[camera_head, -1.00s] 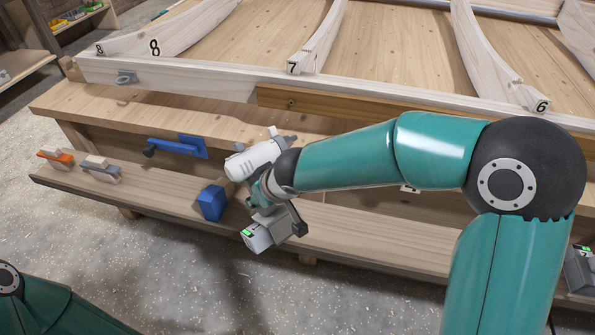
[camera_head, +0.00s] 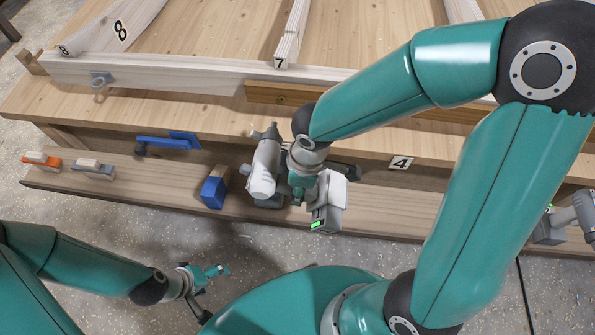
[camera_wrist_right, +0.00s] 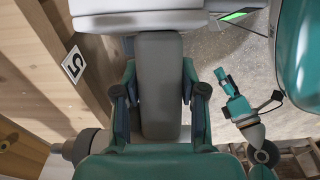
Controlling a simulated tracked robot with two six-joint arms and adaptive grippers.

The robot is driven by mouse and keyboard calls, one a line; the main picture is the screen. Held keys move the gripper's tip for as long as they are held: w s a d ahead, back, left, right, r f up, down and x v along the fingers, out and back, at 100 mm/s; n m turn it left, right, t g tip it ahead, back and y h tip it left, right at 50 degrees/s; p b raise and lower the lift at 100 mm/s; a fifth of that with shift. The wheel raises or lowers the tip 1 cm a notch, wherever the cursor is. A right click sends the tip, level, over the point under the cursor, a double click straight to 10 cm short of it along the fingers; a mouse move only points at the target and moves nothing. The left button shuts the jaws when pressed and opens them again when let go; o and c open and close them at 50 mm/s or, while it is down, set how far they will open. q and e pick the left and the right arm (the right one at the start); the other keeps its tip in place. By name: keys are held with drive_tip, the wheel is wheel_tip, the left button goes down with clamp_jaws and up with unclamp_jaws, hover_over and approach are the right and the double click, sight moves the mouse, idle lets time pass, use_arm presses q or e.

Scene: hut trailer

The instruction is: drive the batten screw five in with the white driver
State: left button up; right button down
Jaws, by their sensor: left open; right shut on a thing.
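The white driver (camera_head: 263,170) is held by its grey handle (camera_wrist_right: 160,85) in my right gripper (camera_head: 303,185), whose fingers are closed on both sides of it in the wrist view. Its battery end with a green light (camera_head: 325,215) hangs toward the front. The driver is in front of the bench's tabletop edge, above the lower shelf. My left gripper (camera_head: 205,285) is open and empty, low at the left over the floor. A small dark spot (camera_head: 281,99) shows on the brown batten (camera_head: 262,92); I cannot tell whether it is screw five.
A blue clamp-like tool (camera_head: 168,141), a blue block (camera_head: 214,192) and orange and grey tools (camera_head: 40,160) lie on the lower shelf (camera_head: 130,185). Another driver (camera_head: 560,220) stands at the right.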

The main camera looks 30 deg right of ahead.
drive_tip(key=shift+d, duration=0.15)
drive_tip(key=shift+r, duration=0.1)
drive_tip(key=shift+w+d+p, duration=0.45)
drive_tip(key=shift+w+d, duration=0.35)
drive_tip(key=shift+w, duration=0.35)
drive_tip(key=shift+w+d+p, duration=0.45)
drive_tip(key=shift+w+d, duration=0.35)
drive_tip(key=shift+w, duration=0.35)
drive_tip(key=shift+w+d+r, duration=0.1)
drive_tip(key=shift+w, duration=0.1)
drive_tip(key=shift+w+d, duration=0.15)
drive_tip(key=shift+w, duration=0.1)
drive_tip(key=shift+w+d+p, duration=0.5)
drive_tip(key=shift+w+d, duration=0.05)
drive_tip(key=shift+w, duration=0.3)
idle(2.1)
